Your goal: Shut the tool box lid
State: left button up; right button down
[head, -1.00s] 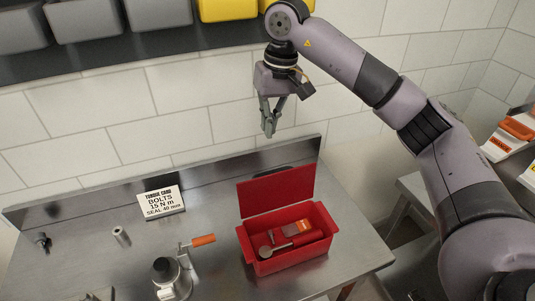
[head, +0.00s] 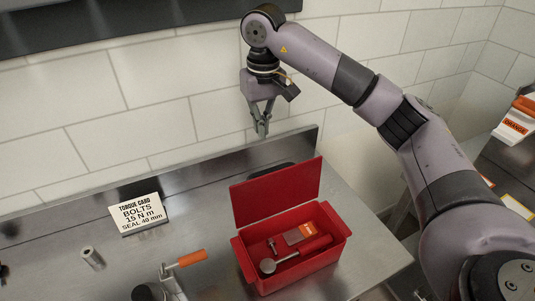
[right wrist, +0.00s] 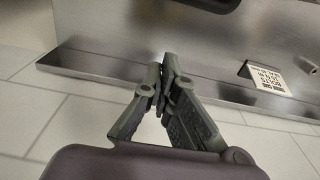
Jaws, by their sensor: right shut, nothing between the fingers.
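The red tool box (head: 300,277) stands on the steel bench, and its lid (head: 277,192) is open, raised at the back edge. My right gripper (head: 261,131) is shut and empty. It hangs above and behind the lid, in front of the tiled wall, apart from the box. Its closed fingers also show in the right wrist view (right wrist: 168,77). My left gripper is not in view.
A device with an orange handle (head: 190,258) stands left of the box, with a small metal cylinder (head: 92,258) farther left. A dark shelf (head: 100,22) hangs on the wall. A dark edge tops the wrist view, unidentified.

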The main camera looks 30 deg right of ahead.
jog(key=s+f+p, duration=0.3)
jog(key=f+p, duration=0.2)
jog(key=f, duration=0.1)
jog(key=shift+s+f, duration=0.2)
jog(key=shift+s, duration=0.1)
jog(key=shift+a, duration=0.1)
